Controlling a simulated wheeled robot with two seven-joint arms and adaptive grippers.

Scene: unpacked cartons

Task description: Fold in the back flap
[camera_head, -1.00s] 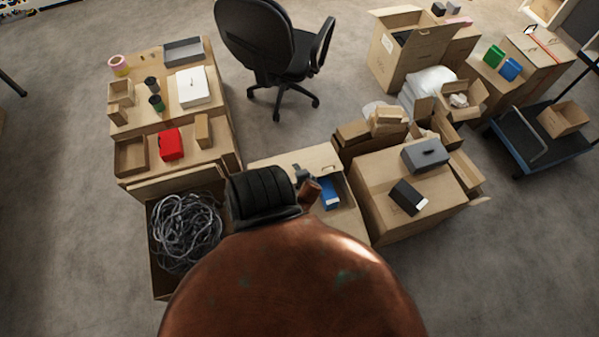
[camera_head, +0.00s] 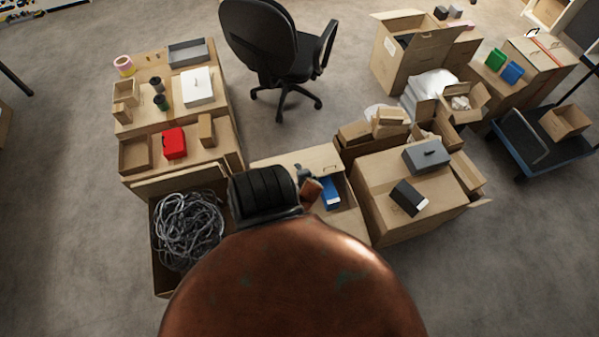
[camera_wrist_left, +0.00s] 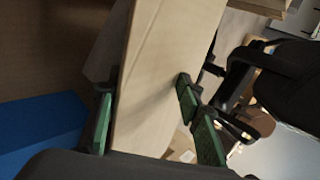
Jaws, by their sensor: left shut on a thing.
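The open carton (camera_head: 345,222) stands in the middle of the head view, partly hidden by my own copper-coloured body. Its back flap (camera_head: 318,160) is a pale cardboard panel along the far side; its exact tilt is hard to tell. My left gripper (camera_head: 303,173) is at this flap. In the left wrist view, the green-padded fingers of my left gripper (camera_wrist_left: 147,106) sit on both faces of the flap (camera_wrist_left: 168,60), shut on it. A blue object (camera_head: 330,191) lies inside the carton and also shows in the left wrist view (camera_wrist_left: 40,128). My right gripper is not in view.
A carton of grey cable (camera_head: 188,228) stands left, near cartons with a red item (camera_head: 174,143). A closed carton (camera_head: 375,210) with a grey case (camera_head: 427,155) stands close on the right. An office chair (camera_head: 262,40) is behind; bare floor lies between.

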